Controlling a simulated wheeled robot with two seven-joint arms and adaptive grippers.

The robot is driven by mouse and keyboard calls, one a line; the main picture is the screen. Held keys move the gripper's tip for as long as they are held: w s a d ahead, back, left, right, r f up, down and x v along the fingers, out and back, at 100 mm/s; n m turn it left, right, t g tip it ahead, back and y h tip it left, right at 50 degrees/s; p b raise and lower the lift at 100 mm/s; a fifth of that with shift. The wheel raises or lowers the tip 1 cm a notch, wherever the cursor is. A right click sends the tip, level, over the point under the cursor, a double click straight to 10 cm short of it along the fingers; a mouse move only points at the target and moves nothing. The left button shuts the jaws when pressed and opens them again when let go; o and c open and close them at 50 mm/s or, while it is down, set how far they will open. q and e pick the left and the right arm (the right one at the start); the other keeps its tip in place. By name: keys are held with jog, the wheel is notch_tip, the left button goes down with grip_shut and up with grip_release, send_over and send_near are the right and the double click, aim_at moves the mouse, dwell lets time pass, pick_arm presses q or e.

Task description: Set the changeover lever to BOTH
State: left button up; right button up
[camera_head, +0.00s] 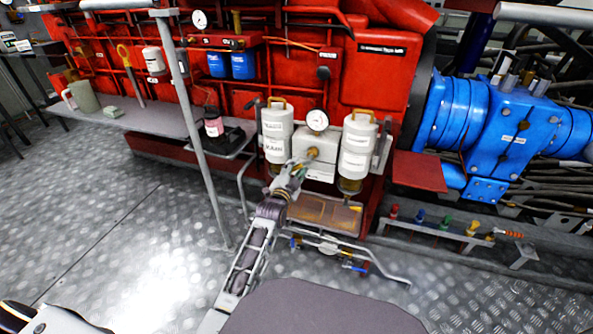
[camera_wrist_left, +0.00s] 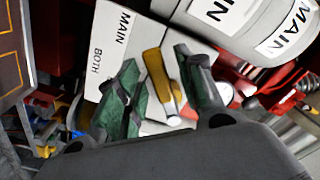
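The changeover lever (camera_wrist_left: 155,78) is a brass-coloured handle in front of a white block with a plate (camera_wrist_left: 108,45) lettered MAIN and BOTH. In the head view the white block (camera_head: 316,147) sits between two white filter canisters, with brass (camera_head: 312,153) showing at its front. My left gripper (camera_head: 298,168) is at the front of this block. In the left wrist view its two green-padded fingers (camera_wrist_left: 160,88) stand apart, one on each side of the lever, with visible gaps. The lever's pivot is partly hidden. My right gripper is not in view.
The left canister (camera_head: 277,133) and right canister (camera_head: 358,150) flank the block closely, with a round gauge (camera_head: 317,121) above. A brown tray (camera_head: 325,214) lies below. A grey post (camera_head: 190,115) stands left of my left arm. Coloured valves (camera_head: 433,220) line the lower right.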

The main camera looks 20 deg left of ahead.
pick_arm(q)
jog(key=shift+w, duration=0.4)
grip_shut()
